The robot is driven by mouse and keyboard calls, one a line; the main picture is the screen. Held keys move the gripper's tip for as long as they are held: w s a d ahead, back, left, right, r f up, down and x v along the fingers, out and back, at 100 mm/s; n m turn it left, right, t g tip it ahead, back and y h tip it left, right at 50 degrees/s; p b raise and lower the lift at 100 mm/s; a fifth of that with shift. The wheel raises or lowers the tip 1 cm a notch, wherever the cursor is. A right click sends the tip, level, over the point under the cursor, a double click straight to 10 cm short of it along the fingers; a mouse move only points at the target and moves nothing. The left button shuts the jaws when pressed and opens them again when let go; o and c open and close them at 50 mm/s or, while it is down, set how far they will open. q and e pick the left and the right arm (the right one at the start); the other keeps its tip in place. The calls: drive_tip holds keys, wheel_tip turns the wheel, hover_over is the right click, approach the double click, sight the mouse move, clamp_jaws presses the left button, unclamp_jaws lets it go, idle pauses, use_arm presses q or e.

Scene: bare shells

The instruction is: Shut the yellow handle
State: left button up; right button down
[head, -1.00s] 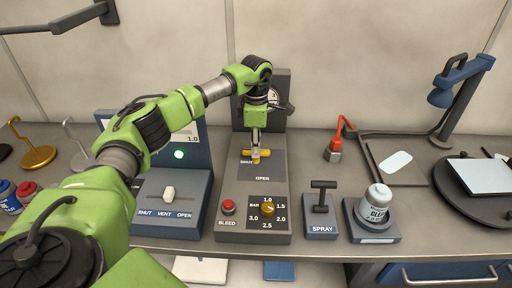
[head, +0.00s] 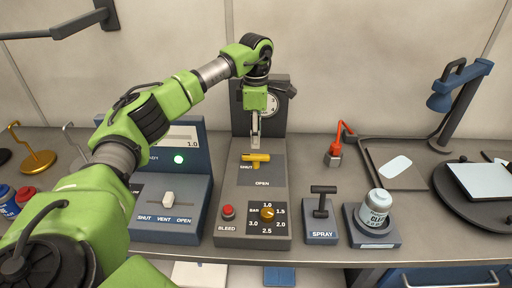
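The yellow handle (head: 262,158) sits on the sloped face of a grey panel (head: 240,200). It lies crosswise, its long bar pointing left and right, with the left end by the word SHUT; OPEN is printed below it. My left gripper (head: 255,143) hangs just above the handle, pointing down. Its fingers look close together, but they are too small to tell open from shut. A small gap seems to show between fingertips and handle. My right gripper is not in view.
The grey panel also has a red BLEED button (head: 228,211), a yellow pressure knob (head: 267,213) and a round gauge (head: 271,105) behind my gripper. A blue-grey box with a white slider (head: 168,198) stands left. A SPRAY lever (head: 322,205) and a white jar (head: 376,207) stand right.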

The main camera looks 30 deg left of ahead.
use_arm(q)
wheel_tip(320, 180, up, 5)
drive_tip(key=shift+r, duration=0.15)
idle(0.6)
